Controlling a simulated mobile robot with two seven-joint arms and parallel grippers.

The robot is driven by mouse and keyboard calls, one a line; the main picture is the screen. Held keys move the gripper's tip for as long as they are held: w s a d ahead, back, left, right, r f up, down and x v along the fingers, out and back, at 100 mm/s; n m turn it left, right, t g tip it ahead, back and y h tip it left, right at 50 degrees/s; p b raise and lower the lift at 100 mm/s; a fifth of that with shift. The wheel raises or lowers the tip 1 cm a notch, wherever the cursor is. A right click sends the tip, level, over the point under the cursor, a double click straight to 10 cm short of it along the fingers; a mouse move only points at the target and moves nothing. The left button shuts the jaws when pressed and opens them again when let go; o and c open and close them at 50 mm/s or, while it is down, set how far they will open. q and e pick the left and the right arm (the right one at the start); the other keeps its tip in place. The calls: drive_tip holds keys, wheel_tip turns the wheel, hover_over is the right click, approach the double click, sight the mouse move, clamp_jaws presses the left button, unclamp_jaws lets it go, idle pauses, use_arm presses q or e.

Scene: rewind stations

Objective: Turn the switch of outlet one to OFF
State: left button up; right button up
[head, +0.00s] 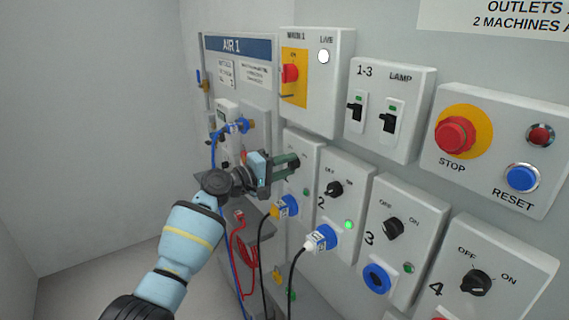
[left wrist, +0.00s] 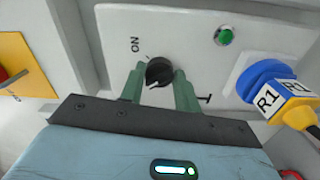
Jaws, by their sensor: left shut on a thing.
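The outlet one panel (left wrist: 200,55) fills the upper left wrist view; in the head view it is partly hidden behind my left gripper. Its black rotary switch (left wrist: 158,72) sits between the green fingers of my left gripper (left wrist: 160,88), which is shut on it. The label ON shows beside the knob, while the OFF label is hidden. A white mark on the knob faces down in the left wrist view, away from ON. The panel's green lamp (left wrist: 224,36) looks unlit. In the head view my left gripper (head: 291,166) reaches this panel. My right gripper is not in view.
Outlet two (head: 345,172) has a bright green lamp and a blue-white plug (head: 320,239). Outlets three (head: 405,210) and four (head: 510,255) are farther right. A yellow-blue plug (left wrist: 285,100) marked R1 is close to my fingers. The red STOP button (head: 455,135) is above.

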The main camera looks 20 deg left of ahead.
use_arm(q)
drive_tip(key=shift+n+p, duration=0.3)
drive_tip(key=shift+n, duration=0.7)
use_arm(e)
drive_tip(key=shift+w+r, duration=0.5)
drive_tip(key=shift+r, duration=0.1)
use_arm(q)
drive_tip(key=o, duration=1)
drive_tip(key=shift+v, duration=3.9)
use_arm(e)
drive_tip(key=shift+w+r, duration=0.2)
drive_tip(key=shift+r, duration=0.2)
